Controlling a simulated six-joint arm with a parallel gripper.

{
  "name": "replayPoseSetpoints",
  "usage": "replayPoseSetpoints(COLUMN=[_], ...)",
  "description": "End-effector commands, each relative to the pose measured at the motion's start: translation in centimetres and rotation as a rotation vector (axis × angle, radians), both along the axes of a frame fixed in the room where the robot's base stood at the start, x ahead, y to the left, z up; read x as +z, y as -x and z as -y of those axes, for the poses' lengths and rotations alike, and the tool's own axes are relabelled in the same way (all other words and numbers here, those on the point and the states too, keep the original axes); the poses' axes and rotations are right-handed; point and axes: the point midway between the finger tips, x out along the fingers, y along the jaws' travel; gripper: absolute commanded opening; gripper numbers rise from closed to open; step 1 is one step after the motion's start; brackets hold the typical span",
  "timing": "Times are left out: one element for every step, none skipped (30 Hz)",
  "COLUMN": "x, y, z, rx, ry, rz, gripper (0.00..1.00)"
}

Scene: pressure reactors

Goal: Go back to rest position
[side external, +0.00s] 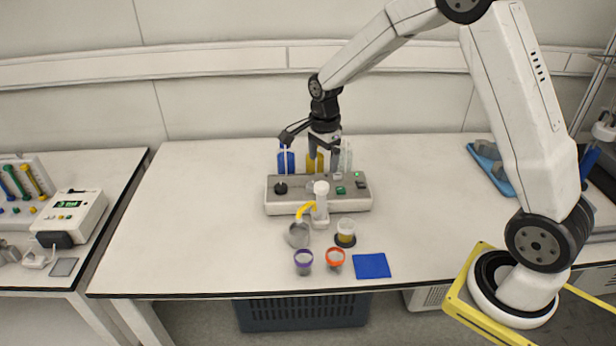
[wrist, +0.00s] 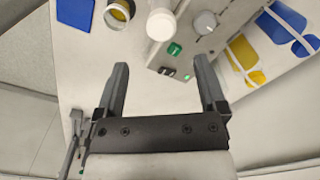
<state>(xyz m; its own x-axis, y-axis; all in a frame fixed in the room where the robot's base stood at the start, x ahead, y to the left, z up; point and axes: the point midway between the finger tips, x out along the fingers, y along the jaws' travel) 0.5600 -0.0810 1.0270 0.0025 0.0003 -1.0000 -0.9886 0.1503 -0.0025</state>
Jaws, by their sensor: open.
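In the side external view my gripper (side external: 325,152) hangs fingers down behind or above the right part of the grey reactor base unit (side external: 318,203). The base unit carries a black knob, a white cylinder (side external: 321,197) in front and green buttons (wrist: 174,48), which also show in the wrist view. Exact height of the fingers over the unit cannot be told.
Blue and yellow containers (side external: 286,161) stand behind. The table's left half is clear.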

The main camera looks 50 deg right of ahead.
Motion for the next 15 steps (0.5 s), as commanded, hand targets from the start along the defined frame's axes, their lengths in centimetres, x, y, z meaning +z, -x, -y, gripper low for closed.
replayPoseSetpoints(x=[0.1, 0.1, 0.2, 0.3, 0.3, 0.4, 0.5, 0.5, 0.7, 0.7, 0.8, 0.9, 0.9, 1.0, 1.1], y=[0.2, 0.3, 0.6, 0.8, 1.0, 1.3, 1.6, 2.0, 2.5, 2.8, 3.2, 3.8, 4.3, 4.7, 5.3], z=[-0.2, -0.3, -0.5, -0.6, -0.8, -1.0, -1.3, -1.5, -1.8, -2.1, -2.4, -2.7, -3.0, -3.3, -3.6], rx=[0.021, 0.037, 0.065, 0.089, 0.117, 0.159, 0.195, 0.234, 0.29, 0.334, 0.38, 0.442, 0.491, 0.539, 0.604], ry=[0.001, 0.001, 0.002, 0.003, 0.004, 0.006, 0.007, 0.009, 0.013, 0.014, 0.018, 0.022, 0.026, 0.03, 0.035], rz=[0.003, 0.006, 0.009, 0.012, 0.016, 0.021, 0.025, 0.03, 0.038, 0.043, 0.049, 0.056, 0.063, 0.068, 0.076], gripper=[0.91, 0.91, 0.91, 0.91, 0.91, 0.91, 0.91, 0.91, 0.91, 0.91, 0.91, 0.91, 0.91, 0.91, 0.91])
